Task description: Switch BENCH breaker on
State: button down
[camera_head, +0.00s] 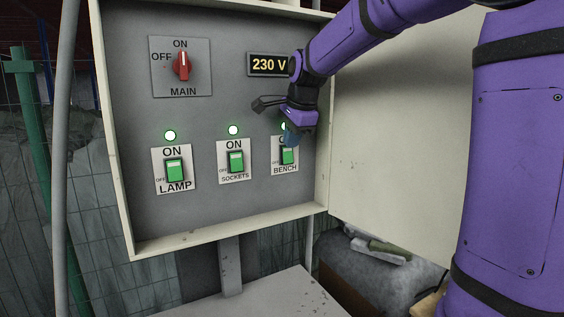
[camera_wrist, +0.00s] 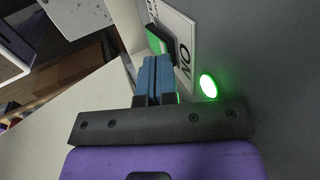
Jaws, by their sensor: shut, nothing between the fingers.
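The BENCH breaker (camera_head: 288,156) is a green rocker on a white plate at the lower right of the grey panel. The green lamp above it is lit, partly hidden by my gripper in the head view; it shows clearly in the wrist view (camera_wrist: 208,86). In the wrist view the green rocker (camera_wrist: 155,40) lies just beyond my fingertips. My gripper (camera_head: 291,138) is shut and empty, its blue fingers at the top of the BENCH plate, covering part of its ON label. I cannot tell whether the fingers touch the rocker.
The LAMP breaker (camera_head: 175,170) and SOCKETS breaker (camera_head: 236,161) are green with lit lamps above them. The red MAIN knob (camera_head: 182,66) points up to ON. The display (camera_head: 269,64) reads 230 V. The open cabinet door (camera_head: 390,150) stands right of my gripper.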

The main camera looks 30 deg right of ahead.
jog(key=v, duration=1)
jog(key=shift+w+d+r, duration=0.15)
jog(key=shift+w+r, duration=0.05)
jog(key=shift+w, duration=0.05)
jog(key=s+a+f+n, duration=0.2)
jog(key=s+f+n, duration=0.3)
jog(key=s, duration=0.4)
jog(key=s+a+f+n, duration=0.3)
jog(key=s+f+n, duration=0.2)
jog(key=s+n, duration=0.2)
jog(key=s+a+f+n, duration=0.2)
jog(key=s+f+n, duration=0.3)
jog(key=s, duration=0.6)
jog(key=shift+a+f+n+t, duration=0.3)
jog(key=shift+f+n, duration=0.1)
jog(key=shift+n, duration=0.1)
jog(key=shift+w, duration=0.25)
